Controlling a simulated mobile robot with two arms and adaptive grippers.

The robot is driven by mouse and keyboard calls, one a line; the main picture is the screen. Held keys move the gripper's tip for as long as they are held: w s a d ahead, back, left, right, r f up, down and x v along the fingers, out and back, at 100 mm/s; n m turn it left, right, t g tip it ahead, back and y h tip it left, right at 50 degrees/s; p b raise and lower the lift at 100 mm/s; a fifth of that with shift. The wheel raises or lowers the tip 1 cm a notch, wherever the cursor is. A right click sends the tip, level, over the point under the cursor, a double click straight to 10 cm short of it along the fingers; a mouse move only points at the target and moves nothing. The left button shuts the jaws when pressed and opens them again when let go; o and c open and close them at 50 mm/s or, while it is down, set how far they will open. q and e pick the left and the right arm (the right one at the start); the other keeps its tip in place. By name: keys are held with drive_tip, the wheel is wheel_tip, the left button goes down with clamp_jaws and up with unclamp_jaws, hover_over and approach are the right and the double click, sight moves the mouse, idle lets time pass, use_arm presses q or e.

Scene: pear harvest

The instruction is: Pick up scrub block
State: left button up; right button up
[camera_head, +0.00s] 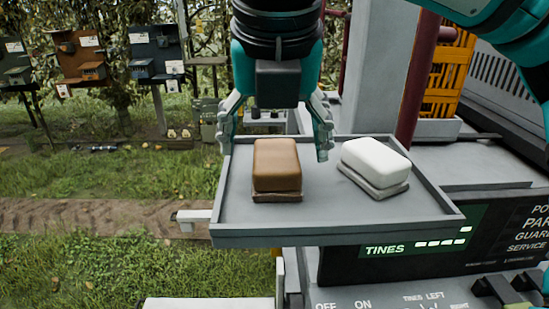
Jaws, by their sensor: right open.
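Two blocks lie side by side on a grey tray (340,234). One is a brown block (277,165) on a thin grey-brown base, at the left of the tray. The other is a white block (376,160) on a grey base, turned at an angle at the right. Which of them is the scrub block I cannot tell by looks alone. My right gripper (275,143) points down with its fingers spread, one to each side of the brown block's far part. It is open and empty; contact with the block cannot be made out. My left gripper is not in view.
The tray has a raised rim and sits over a dark control panel (400,249) with switches below. A dark red post (416,90) and a yellow crate (448,75) stand behind it at the right. Grass and several hanging boxes lie to the left.

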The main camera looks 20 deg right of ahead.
sight(276, 153)
drive_tip(key=x, duration=0.2)
drive_tip(key=p+x, duration=0.1)
drive_tip(key=shift+w+d+f, duration=0.15)
drive_tip(key=shift+d+f, duration=0.15)
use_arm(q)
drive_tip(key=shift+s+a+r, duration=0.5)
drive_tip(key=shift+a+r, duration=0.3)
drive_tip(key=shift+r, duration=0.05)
use_arm(e)
drive_tip(key=shift+a, duration=0.1)
drive_tip(key=shift+c, duration=1.1)
drive_tip(key=c, duration=1.1)
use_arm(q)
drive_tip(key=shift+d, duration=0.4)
use_arm(e)
drive_tip(key=shift+r, duration=0.1)
